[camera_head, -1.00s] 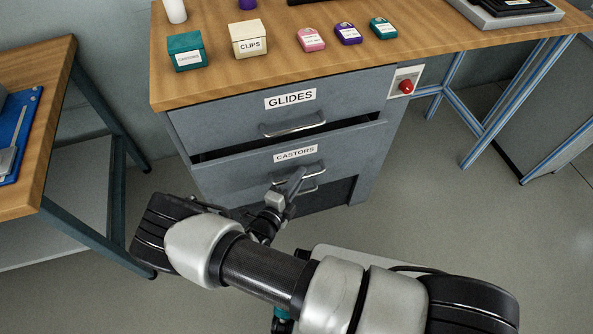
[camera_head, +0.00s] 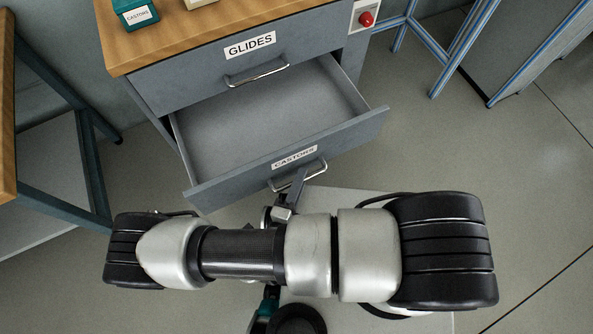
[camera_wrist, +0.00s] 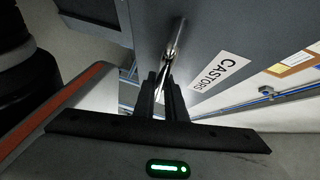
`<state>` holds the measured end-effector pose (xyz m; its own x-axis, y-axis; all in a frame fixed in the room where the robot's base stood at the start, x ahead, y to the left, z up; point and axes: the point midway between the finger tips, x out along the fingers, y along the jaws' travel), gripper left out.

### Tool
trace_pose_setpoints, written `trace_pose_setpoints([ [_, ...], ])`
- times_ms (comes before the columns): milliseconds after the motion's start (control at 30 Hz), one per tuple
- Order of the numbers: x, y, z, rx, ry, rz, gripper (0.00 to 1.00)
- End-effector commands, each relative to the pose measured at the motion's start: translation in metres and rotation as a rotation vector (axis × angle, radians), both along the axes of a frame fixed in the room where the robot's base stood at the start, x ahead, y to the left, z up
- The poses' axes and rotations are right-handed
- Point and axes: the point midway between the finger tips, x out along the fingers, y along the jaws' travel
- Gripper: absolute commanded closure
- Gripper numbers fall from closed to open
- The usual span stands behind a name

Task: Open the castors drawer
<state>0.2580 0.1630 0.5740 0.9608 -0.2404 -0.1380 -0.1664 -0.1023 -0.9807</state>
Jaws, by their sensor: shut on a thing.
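The castors drawer (camera_head: 225,178) is pulled well out of the grey cabinet, and its visible inside is empty. Its white CASTORS label (camera_head: 295,157) is on the front panel and also shows in the wrist view (camera_wrist: 219,72). The metal handle (camera_head: 315,172) is below the label. My gripper (camera_head: 296,188) is at this handle; in the wrist view its two dark fingers (camera_wrist: 165,88) are shut on the bar (camera_wrist: 176,38). My arm hides part of the floor in front of the drawer.
The closed GLIDES drawer (camera_head: 205,75) is above. A teal castors box (camera_head: 138,14) stands on the wooden worktop (camera_head: 200,34). A red button (camera_head: 366,18) is at the cabinet's upper right. Another table (camera_head: 8,120) is at the left edge. Open floor (camera_head: 470,150) lies to the right.

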Motion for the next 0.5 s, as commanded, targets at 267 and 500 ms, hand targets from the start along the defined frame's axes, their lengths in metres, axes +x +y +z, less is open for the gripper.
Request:
trace_pose_setpoints([
  [267, -0.0002, 0.0009, 0.0004, 0.001, -0.001, 0.001, 1.00],
  [500, -0.0001, 0.0008, 0.0001, 0.001, 0.000, 0.001, 0.71],
])
